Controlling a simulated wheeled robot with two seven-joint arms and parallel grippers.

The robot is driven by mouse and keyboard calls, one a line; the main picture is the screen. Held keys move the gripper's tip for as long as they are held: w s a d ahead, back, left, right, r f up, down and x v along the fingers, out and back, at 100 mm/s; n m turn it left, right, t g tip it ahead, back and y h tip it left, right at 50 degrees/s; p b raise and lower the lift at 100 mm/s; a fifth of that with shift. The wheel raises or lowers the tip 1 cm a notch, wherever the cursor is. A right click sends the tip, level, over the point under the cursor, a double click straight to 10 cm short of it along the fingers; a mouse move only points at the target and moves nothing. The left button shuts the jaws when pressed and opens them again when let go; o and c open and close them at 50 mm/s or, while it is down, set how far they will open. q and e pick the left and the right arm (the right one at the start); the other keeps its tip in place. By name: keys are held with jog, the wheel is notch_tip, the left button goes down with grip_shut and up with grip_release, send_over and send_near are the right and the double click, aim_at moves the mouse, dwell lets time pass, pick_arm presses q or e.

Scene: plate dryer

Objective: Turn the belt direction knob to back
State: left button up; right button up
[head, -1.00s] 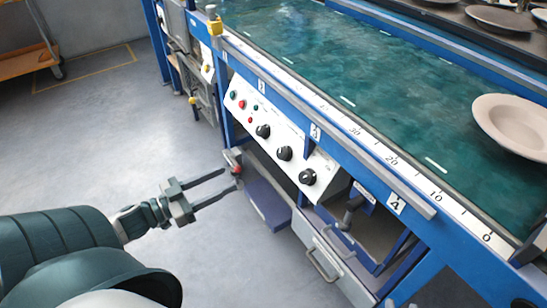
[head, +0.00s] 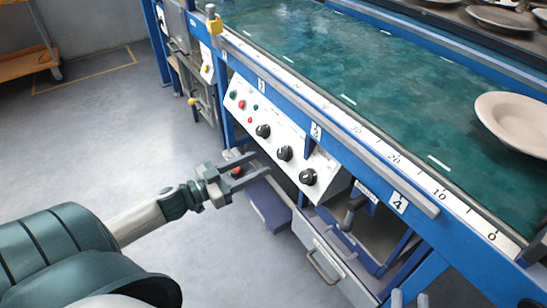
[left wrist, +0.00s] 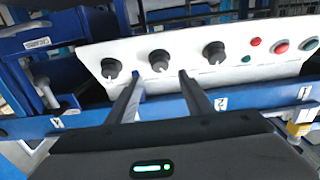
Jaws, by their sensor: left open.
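A white control panel (head: 280,135) on the machine's front carries three black knobs in a row: one near the small buttons (head: 263,131), a middle knob (head: 284,153) and one at the right end (head: 308,177). Their labels are too small to read. My left gripper (head: 264,162) is open and empty, in front of and below the panel. In the left wrist view, the middle knob (left wrist: 160,60) appears between and just beyond the fingertips (left wrist: 160,76), with a gap left. Two grey tips (head: 409,298) at the bottom edge seem to be my right gripper.
Red and green buttons (head: 238,100) sit at the panel's left end. A blue rail (head: 350,150) and the green belt (head: 330,60) with a plate (head: 510,122) are above. Below are a blue box (head: 268,205) and a grey drawer (head: 325,262).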

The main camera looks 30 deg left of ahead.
aim_at(280, 153)
pick_arm(q)
jog(key=shift+b+x, duration=0.35)
jog(key=shift+x, duration=3.15)
pick_arm(e)
jog(key=shift+s+a+r+t+y, duration=0.15)
jog(key=shift+r+t, duration=0.1)
jog(key=shift+r, duration=0.25)
jog(key=shift+s+d+r+t+y, duration=0.15)
jog(key=shift+r+t, duration=0.15)
jog(key=shift+r, duration=0.2)
jog(key=shift+s+a+r+t+y, duration=0.15)
jog(key=shift+r+t, duration=0.1)
jog(key=shift+r, duration=0.25)
pick_arm(q)
jog(key=c, duration=1)
